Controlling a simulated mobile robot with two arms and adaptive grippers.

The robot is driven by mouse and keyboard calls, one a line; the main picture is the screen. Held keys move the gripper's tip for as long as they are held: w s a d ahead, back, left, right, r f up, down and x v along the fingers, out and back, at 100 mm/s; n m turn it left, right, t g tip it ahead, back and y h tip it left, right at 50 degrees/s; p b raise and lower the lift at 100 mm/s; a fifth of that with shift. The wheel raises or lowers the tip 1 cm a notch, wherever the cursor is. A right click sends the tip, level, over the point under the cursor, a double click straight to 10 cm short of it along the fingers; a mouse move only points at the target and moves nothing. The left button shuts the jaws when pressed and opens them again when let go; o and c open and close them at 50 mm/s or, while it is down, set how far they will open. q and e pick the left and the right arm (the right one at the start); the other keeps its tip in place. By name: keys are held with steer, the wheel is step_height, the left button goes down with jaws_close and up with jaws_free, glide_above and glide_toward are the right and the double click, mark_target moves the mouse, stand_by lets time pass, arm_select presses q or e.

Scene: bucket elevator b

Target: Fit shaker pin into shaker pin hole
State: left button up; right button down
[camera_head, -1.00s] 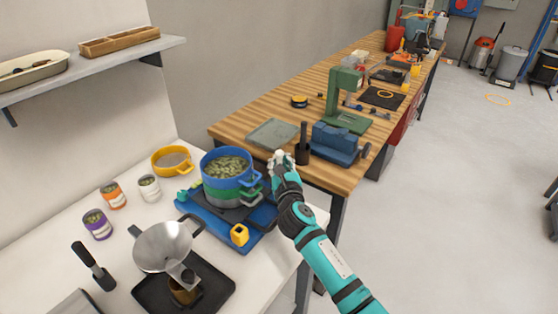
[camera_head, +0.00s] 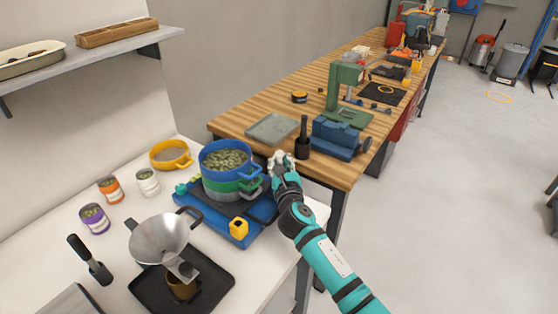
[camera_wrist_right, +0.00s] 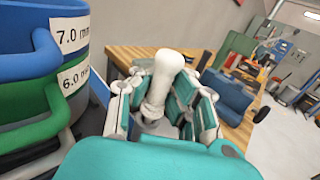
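The white shaker pin (camera_wrist_right: 166,72) has a rounded top and stands upright between the fingers of my right gripper (camera_wrist_right: 160,105) in the right wrist view. The finger pads lie close on both sides of it. In the head view my right gripper (camera_head: 281,162) is at the right of the stacked sieves (camera_head: 226,160), above the right side of the blue shaker base (camera_head: 250,240). The shaker pin hole cannot be made out; my arm and the stack cover that side. Whether the pin's lower end is in a hole is hidden. My left gripper is not in view.
The blue and green sieves (camera_wrist_right: 40,40) stand close at left in the wrist view, handles toward my gripper. A black pestle (camera_head: 303,140) and a blue vise (camera_head: 336,136) are on the wooden bench just beyond. A metal funnel (camera_head: 162,240) stands nearer on the white table.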

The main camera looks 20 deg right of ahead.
steer(key=shift+f+b, duration=0.55)
steer(key=shift+f, duration=0.3)
steer(key=c, duration=1.3)
jaws_free()
steer(key=shift+c, duration=0.2)
steer(key=shift+s, duration=0.1)
steer(key=s+a, duration=0.1)
steer(key=s, duration=1)
steer(key=shift+s+a, duration=0.2)
steer(key=shift+s, duration=0.2)
